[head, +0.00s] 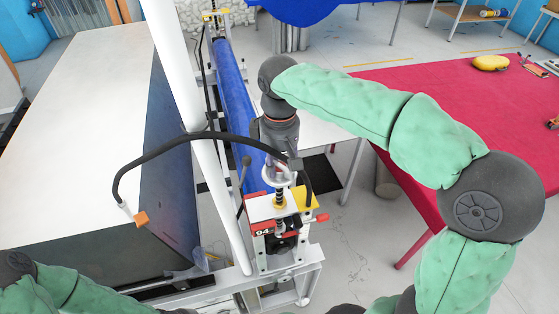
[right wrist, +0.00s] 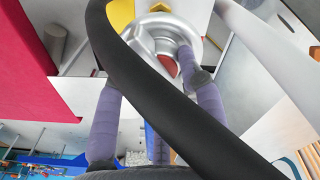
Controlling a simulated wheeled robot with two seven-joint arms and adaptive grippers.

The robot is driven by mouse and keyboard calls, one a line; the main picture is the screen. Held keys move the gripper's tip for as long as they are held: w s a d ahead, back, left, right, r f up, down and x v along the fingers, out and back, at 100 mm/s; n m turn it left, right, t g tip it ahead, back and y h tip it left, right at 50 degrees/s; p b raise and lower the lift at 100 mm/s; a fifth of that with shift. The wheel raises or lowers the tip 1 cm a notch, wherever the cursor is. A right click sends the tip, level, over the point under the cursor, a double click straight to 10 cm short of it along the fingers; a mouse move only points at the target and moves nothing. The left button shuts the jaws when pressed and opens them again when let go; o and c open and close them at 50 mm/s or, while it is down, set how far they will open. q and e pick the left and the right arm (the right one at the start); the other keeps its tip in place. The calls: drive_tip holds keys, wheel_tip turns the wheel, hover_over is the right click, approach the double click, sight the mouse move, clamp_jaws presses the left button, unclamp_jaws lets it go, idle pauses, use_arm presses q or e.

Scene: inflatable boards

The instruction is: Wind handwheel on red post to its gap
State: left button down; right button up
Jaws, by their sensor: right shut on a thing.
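The silver handwheel (head: 270,178) sits on a threaded spindle on top of the post marked 04 (head: 262,232), which has red and white faces. My right gripper (head: 281,160) comes down from above onto the handwheel. In the right wrist view its purple fingers (right wrist: 150,68) are shut on the handwheel (right wrist: 143,36), whose round rim and reddish centre show behind them. A black hose (right wrist: 150,75) crosses in front and hides part of the fingers and wheel. The post's gap is too small and covered to read. My left forearm is at the lower left; its gripper is out of view.
The black hose (head: 165,148) arcs beside my right gripper to an orange-tipped end. A white upright pole (head: 213,165) stands close left of the post. A blue roll (head: 229,85) runs behind it. A red table (head: 500,120) is at the right, with bare floor between.

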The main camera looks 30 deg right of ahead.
drive_tip(key=n, duration=0.3)
drive_tip(key=shift+s+a+f+n, duration=0.1)
drive_tip(key=shift+f+n, duration=0.2)
drive_tip(key=shift+f, duration=0.1)
drive_tip(key=shift+n+p, duration=0.3)
drive_tip(key=shift+n, duration=1.5)
drive_tip(key=o, duration=1.2)
drive_tip(key=shift+c, duration=0.2)
drive_tip(key=shift+r, duration=0.1)
